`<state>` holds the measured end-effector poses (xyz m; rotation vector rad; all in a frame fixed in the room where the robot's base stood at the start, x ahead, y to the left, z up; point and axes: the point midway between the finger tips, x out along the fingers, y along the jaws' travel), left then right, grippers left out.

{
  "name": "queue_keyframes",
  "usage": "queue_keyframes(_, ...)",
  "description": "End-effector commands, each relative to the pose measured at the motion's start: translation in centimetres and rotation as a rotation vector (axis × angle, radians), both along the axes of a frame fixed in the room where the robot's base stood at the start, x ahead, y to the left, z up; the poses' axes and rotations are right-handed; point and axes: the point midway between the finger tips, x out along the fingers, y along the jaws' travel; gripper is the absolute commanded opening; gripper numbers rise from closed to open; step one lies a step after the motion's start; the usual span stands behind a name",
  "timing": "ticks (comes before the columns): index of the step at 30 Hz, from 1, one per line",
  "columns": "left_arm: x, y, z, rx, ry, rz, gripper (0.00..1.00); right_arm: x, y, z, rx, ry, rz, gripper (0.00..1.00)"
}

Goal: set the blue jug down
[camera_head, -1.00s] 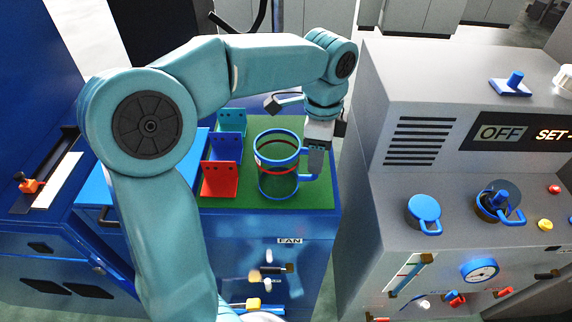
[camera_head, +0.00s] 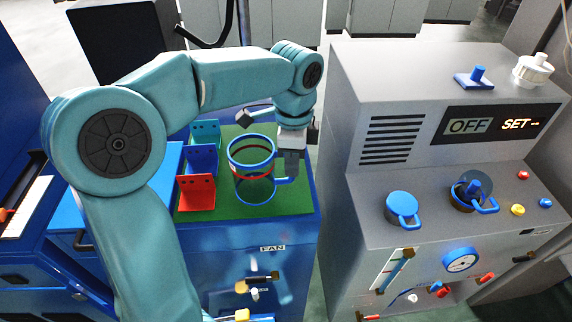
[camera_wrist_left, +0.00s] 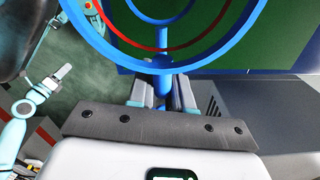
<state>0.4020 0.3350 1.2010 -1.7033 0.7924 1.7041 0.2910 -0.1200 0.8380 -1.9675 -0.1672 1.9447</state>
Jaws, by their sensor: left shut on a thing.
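The blue jug (camera_head: 252,187) is see-through, with a blue rim and base ring and a red band. It is upright over the green mat (camera_head: 300,202) on the blue cabinet; I cannot tell whether its base touches the mat. My left gripper (camera_head: 290,172) is shut on the jug's handle, on its right side. In the left wrist view the blue handle (camera_wrist_left: 163,88) runs between the two fingers, with the jug's rim (camera_wrist_left: 185,66) above. My right gripper is not identifiable in these views.
Red (camera_head: 196,192), blue (camera_head: 201,158) and teal (camera_head: 206,130) brackets stand left of the jug. The mat's front right part is clear.

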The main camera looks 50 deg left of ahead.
Motion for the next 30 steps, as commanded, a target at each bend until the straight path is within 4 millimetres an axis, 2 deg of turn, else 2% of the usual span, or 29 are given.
queue_keyframes(5,0.1,0.0,3.6,0.000,-0.008,-0.001,0.00,0.0,0.0,-0.3,0.000,0.000,0.000,0.43)
queue_keyframes(12,0.2,-0.1,11.9,-0.001,-0.007,-0.002,0.00,0.0,0.0,-0.1,0.000,0.000,0.000,0.43)
queue_keyframes(18,0.1,-0.1,16.4,0.000,-0.003,-0.001,0.00,0.0,0.0,0.1,0.000,0.000,0.000,0.43)
queue_keyframes(24,0.0,0.0,18.5,0.000,-0.003,-0.002,0.00,0.0,0.0,0.1,0.000,0.000,0.000,0.43)
queue_keyframes(30,0.0,0.0,19.1,-0.001,-0.001,-0.001,0.00,0.0,0.0,0.1,0.000,0.000,0.000,0.43)
